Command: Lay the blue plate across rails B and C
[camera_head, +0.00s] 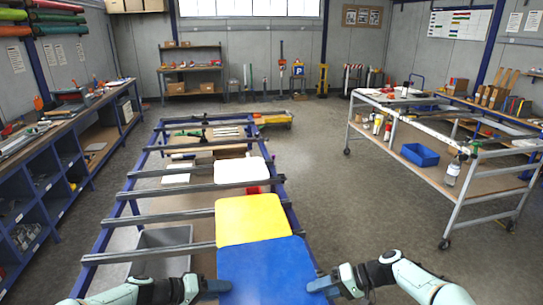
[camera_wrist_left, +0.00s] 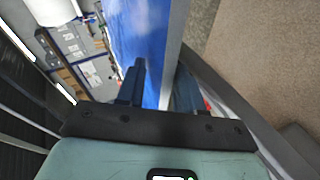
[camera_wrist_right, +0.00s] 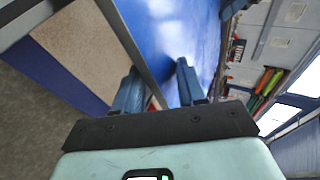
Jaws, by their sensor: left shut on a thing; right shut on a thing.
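The blue plate (camera_head: 262,272) is at the near end of the blue rack, just in front of the yellow plate (camera_head: 252,219). My left gripper (camera_head: 218,286) is shut on its left edge, and the plate shows between the fingers in the left wrist view (camera_wrist_left: 135,35). My right gripper (camera_head: 318,285) is shut on its right edge, as the right wrist view shows (camera_wrist_right: 165,30). Grey rails cross the rack, including a near rail (camera_head: 150,254) and one further off (camera_head: 160,218). I cannot read any rail letters. Whether the blue plate touches a rail is hidden.
A white plate (camera_head: 242,171) lies beyond the yellow one, and a smaller white panel (camera_head: 176,173) is left of it. A grey bin (camera_head: 162,240) sits inside the rack. A wheeled cart (camera_head: 455,170) stands at right and a blue shelf bench (camera_head: 60,165) at left. Floor between is clear.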

